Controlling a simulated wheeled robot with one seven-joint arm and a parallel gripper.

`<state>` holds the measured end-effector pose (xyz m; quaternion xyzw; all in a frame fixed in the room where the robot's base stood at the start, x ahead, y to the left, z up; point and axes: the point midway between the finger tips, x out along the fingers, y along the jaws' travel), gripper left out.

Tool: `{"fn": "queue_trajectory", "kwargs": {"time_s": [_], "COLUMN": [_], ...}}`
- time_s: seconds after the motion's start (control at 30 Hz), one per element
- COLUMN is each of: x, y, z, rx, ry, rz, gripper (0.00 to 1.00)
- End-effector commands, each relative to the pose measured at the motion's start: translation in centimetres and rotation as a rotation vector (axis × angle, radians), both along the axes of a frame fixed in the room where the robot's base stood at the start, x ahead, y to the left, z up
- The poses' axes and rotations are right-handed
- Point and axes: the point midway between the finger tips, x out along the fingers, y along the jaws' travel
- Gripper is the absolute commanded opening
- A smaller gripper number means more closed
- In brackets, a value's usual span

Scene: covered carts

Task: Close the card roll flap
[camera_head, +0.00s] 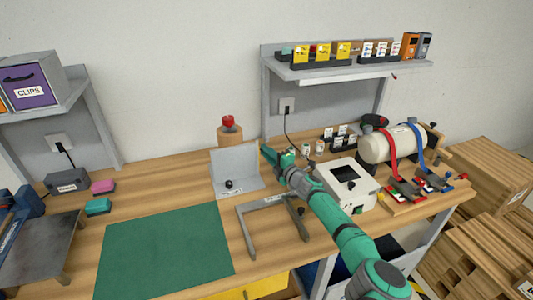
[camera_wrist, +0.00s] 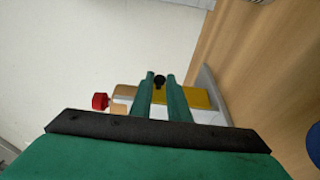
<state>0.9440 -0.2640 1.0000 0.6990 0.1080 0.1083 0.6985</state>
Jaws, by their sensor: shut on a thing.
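A brown card roll (camera_head: 229,136) with a red top (camera_head: 228,121) stands at the back of the bench. In front of it is a grey upright panel (camera_head: 235,166) with a flat foot. A black knob (camera_head: 228,184) stands low in front of this panel. I cannot tell which part is the flap. My green gripper (camera_head: 265,150) is at the panel's upper right edge. In the wrist view the fingers are close together with a small black knob (camera_wrist: 159,82) between their tips. The brown roll (camera_wrist: 121,92) and its red top (camera_wrist: 100,101) show beyond, left of the fingers.
A white box with a dark window (camera_head: 350,183) and a grey U-shaped frame (camera_head: 258,218) stand close to my arm. A green mat (camera_head: 165,250) lies to the left, with clear surface. A shelf (camera_head: 350,69) hangs above the right side.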

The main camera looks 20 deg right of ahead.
Motion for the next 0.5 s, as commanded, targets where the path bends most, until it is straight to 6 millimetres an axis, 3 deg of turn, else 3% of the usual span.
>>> {"fn": "queue_trajectory", "kwargs": {"time_s": [0.07,0.1,0.17,0.5], "x": [0.1,0.1,0.1,0.3], "y": [-0.1,-0.1,0.0,1.0], "z": [0.0,0.0,0.0,0.2], "rx": [0.000,0.000,0.000,-0.001], "ry": [0.001,0.001,0.001,0.000], "rz": [-0.003,-0.004,-0.003,0.008], "gripper": [0.00,0.18,0.32,0.33]}}
